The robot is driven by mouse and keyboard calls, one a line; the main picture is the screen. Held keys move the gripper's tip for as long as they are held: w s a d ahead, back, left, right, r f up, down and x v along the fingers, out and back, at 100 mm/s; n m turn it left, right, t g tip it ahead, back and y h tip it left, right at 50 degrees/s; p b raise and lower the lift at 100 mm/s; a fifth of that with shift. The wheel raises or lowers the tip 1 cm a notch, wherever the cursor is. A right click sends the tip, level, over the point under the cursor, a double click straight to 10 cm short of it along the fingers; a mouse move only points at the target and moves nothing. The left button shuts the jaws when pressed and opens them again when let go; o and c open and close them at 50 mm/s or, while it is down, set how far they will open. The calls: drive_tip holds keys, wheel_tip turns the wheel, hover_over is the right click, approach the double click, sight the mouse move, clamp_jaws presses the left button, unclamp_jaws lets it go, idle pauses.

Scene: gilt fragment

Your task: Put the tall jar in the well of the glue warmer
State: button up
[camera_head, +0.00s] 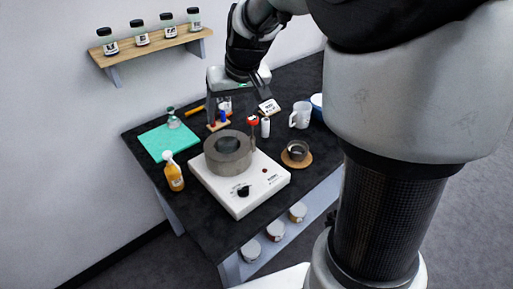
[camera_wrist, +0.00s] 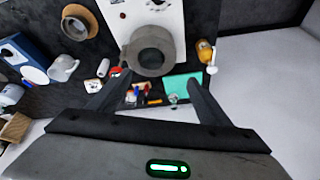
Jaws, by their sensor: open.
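The glue warmer is a white box (camera_head: 238,190) with a thick grey ring (camera_head: 229,154) on top and a dark well in its middle. The wrist view also shows the ring (camera_wrist: 152,48). I cannot tell surely which thing is the tall jar; a slim red-topped container (camera_head: 253,121) stands just behind the warmer, and its red top (camera_wrist: 115,72) shows in the wrist view. My gripper (camera_head: 243,98) is open above the back of the bench. In the wrist view my gripper (camera_wrist: 160,78) has its fingers apart, with nothing held between them.
A metal pot (camera_head: 297,149) sits on a cork mat right of the warmer. An orange bottle (camera_head: 174,173) and green mat (camera_head: 168,141) are left. A white cylinder (camera_head: 265,127) and mug (camera_head: 299,115) stand behind. A wall shelf (camera_head: 150,44) holds several jars.

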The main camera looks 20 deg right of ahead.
drive_tip(key=s+r, duration=0.2)
drive_tip(key=s, duration=1)
drive_tip(key=s+r+t+h, duration=0.1)
drive_tip(key=s+r, duration=0.2)
drive_tip(key=s, duration=0.9)
drive_tip(key=shift+d+m, duration=0.15)
drive_tip(key=shift+m, duration=0.15)
drive_tip(key=shift+d, duration=0.15)
